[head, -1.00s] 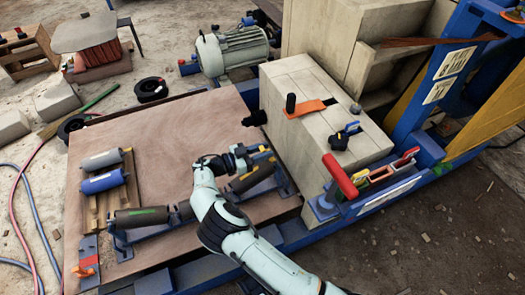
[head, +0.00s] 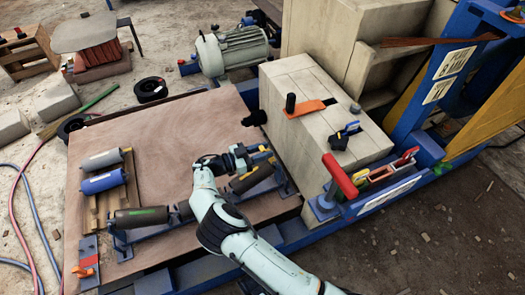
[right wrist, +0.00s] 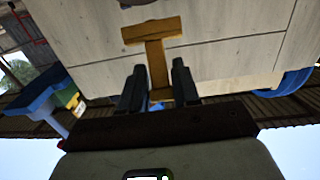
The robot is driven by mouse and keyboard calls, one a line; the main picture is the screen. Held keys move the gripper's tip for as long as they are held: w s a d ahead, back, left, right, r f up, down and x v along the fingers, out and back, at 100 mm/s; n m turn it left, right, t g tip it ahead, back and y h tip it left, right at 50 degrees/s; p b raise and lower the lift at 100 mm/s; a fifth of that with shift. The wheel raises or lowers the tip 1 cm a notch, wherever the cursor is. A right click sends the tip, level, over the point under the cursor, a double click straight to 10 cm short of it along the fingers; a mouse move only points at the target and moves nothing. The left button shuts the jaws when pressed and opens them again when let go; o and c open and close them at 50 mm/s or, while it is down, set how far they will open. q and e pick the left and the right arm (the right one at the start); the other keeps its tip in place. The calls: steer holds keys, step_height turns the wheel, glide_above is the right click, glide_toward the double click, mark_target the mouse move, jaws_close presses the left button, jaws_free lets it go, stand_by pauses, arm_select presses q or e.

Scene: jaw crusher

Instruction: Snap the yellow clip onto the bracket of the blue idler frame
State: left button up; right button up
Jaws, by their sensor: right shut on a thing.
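The yellow clip (right wrist: 157,62) is T-shaped in the right wrist view, with its stem between the fingers of my right gripper (right wrist: 158,88). In the head view the right gripper (head: 262,156) is over the right part of the blue idler frame (head: 152,233), close above a dark roller. Only a small yellow bit of the clip shows there. The gripper and arm hide the bracket, so I cannot tell whether the clip touches it. The left gripper is not in view.
A brown board (head: 165,130) lies under the frame. Grey and blue rollers (head: 103,182) rest on wood at the left. A pale block (head: 315,115) with an orange-handled tool stands right of the gripper. A blue rack (head: 375,190) holds tools. The board's middle is clear.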

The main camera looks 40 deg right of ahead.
steer(key=shift+s+d+f, duration=0.15)
steer(key=shift+d+f, duration=0.25)
steer(key=shift+f, duration=0.35)
steer(key=shift+s+d+f, duration=0.1)
steer(key=shift+d+f, duration=0.25)
steer(key=shift+f, duration=0.35)
steer(key=o, duration=1.1)
steer(key=v, duration=1.3)
steer(key=shift+a, duration=0.15)
